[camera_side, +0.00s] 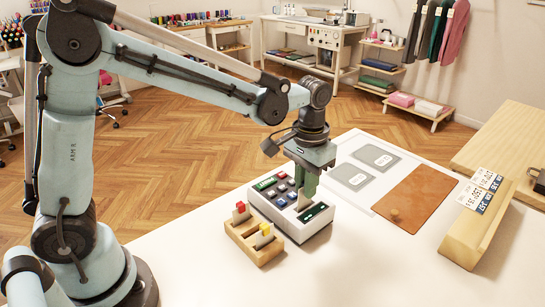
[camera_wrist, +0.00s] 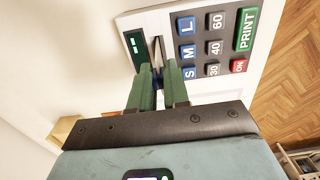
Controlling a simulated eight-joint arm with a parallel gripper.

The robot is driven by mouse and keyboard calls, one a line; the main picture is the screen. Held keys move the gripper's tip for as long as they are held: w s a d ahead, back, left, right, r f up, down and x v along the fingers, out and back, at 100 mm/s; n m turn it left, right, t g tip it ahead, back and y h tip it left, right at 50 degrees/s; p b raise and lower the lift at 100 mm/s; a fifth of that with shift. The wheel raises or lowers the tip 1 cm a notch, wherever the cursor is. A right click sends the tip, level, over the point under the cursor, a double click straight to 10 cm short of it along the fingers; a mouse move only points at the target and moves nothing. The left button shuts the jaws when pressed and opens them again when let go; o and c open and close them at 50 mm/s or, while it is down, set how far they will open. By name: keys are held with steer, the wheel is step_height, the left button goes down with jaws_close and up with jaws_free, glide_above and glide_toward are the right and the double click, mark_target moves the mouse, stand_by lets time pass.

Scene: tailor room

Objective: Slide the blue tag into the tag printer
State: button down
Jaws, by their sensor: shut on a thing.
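The tag printer (camera_side: 264,206) is a white box with a green screen and coloured buttons. It also shows in the wrist view (camera_wrist: 171,18), with a dark slot beside the S, M and L keys. My gripper (camera_side: 305,186) points down over the slot side of the printer, its green fingers shut on the blue tag. The tag's pale body (camera_side: 301,202) shows below the fingers, at the slot. In the wrist view my gripper (camera_wrist: 160,78) is at the slot's near end, with a bit of blue between the fingers. How deep the tag sits is hidden.
A wooden rack (camera_side: 246,249) in front of the printer holds a red-topped tag (camera_side: 240,208) and a yellow-topped tag (camera_side: 265,230). A brown leather sheet (camera_side: 415,199) and a wooden block with printed labels (camera_side: 478,232) lie to the right. The front of the table is clear.

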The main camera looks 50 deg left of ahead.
steer(key=shift+f, duration=1.5)
steer(key=c, duration=1)
jaws_free()
steer(key=shift+c, duration=0.2)
steer(key=shift+r, duration=0.1)
step_height(320, 180, up, 12)
steer(key=shift+f, duration=0.1)
